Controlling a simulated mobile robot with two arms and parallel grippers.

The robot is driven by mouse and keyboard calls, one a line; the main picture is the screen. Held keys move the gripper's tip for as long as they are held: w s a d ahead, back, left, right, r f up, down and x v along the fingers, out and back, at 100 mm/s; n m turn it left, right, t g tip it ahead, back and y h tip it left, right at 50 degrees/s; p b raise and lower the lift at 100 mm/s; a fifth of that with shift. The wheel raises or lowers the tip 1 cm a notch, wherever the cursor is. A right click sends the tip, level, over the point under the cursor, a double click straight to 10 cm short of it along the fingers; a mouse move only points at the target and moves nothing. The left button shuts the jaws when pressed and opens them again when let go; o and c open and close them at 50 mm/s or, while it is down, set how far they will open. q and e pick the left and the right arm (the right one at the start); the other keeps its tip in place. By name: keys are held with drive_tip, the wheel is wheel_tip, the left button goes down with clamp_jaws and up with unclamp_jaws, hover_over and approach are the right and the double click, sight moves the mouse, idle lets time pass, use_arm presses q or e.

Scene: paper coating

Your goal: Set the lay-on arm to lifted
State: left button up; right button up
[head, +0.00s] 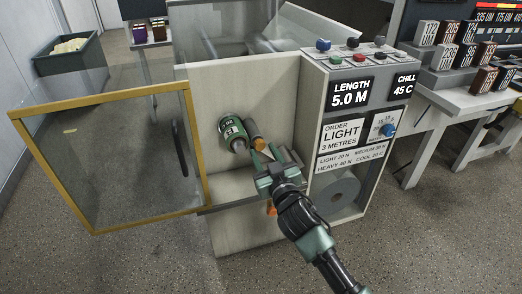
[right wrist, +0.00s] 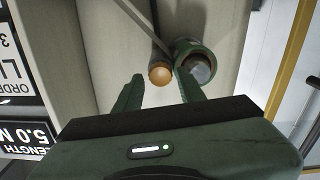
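In the head view, a green roller (head: 233,134) with a label sticks out from the pale back panel of the machine. An orange knob (head: 258,143) is beside it; I take it to be the handle of the lay-on arm. In the right wrist view the orange knob (right wrist: 160,73) is beside the round end of the green roller (right wrist: 197,68), and a thin grey rod (right wrist: 136,16) runs to it. My right gripper (head: 264,154) is open at the knob, which appears between and just beyond its fingertips (right wrist: 158,88). I cannot tell whether they touch. My left gripper is out of view.
A yellow-framed clear door (head: 111,222) stands open at the left. A control panel (head: 350,90) reads length 5.0 M, order LIGHT 3 metres. A second orange knob (head: 271,208) is lower, partly behind my arm. A dark bin (head: 68,60) stands at the back left.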

sight(254, 134)
drive_tip(key=shift+x, duration=1.45)
clamp_jaws()
idle(0.3)
